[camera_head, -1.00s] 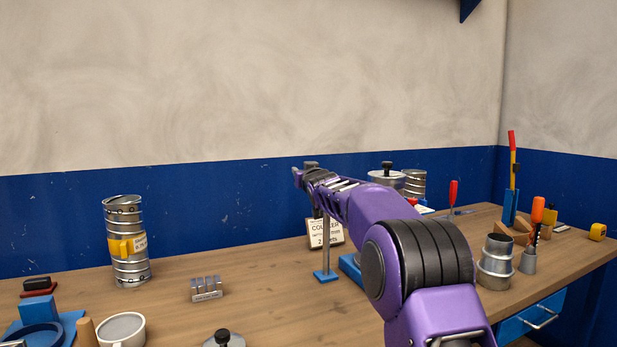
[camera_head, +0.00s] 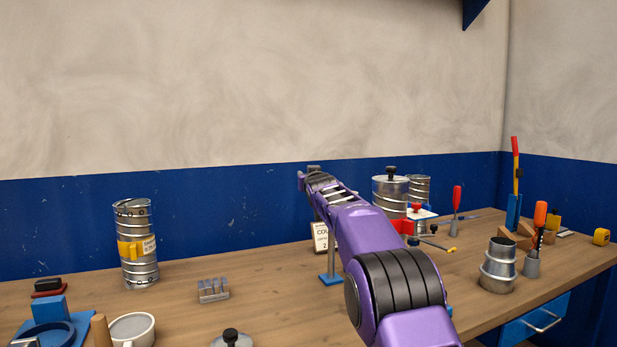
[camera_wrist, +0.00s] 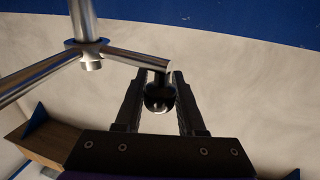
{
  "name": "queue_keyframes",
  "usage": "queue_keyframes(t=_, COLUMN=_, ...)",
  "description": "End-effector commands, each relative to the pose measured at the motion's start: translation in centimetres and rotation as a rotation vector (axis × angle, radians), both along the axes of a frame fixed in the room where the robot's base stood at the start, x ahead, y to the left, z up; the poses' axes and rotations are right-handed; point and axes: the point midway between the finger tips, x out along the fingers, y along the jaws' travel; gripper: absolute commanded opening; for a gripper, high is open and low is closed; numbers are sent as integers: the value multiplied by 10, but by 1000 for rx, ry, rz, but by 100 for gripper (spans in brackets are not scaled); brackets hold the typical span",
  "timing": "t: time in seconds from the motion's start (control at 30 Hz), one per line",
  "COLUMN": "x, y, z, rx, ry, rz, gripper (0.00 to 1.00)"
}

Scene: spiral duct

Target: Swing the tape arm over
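In the wrist view a bright steel post carries a collar (camera_wrist: 88,48) with two rods: a thick one runs to the lower left, and the shorter arm (camera_wrist: 135,58) runs right. I take this to be the tape arm. A dark round knob (camera_wrist: 160,97) hangs at the short arm's end. In the head view my gripper (camera_head: 310,175) is above the slim stand with a blue square base (camera_head: 332,279); my arm hides most of the stand's top.
A spiral duct with a yellow label (camera_head: 136,246) stands left. A small metal block (camera_head: 213,290), a cup (camera_head: 132,329) and a black-knobbed lid (camera_head: 231,340) are nearer. Metal cans (camera_head: 390,190), a fitting (camera_head: 498,266) and tools stand right.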

Motion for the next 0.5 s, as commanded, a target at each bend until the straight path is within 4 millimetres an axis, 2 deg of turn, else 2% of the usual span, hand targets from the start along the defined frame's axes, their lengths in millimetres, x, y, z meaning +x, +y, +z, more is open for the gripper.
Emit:
queue_keyframes(t=0.03, x=0, y=0, z=0, rx=0, ry=0, rz=1, gripper=50)
queue_keyframes(t=0.1, x=0, y=0, z=0, rx=0, ry=0, rz=0, gripper=62)
queue_keyframes(t=0.13, x=0, y=0, z=0, rx=0, ry=0, rz=0, gripper=64)
queue_keyframes(t=0.5, x=-2, y=0, z=-1, rx=0, ry=1, rz=0, gripper=64)
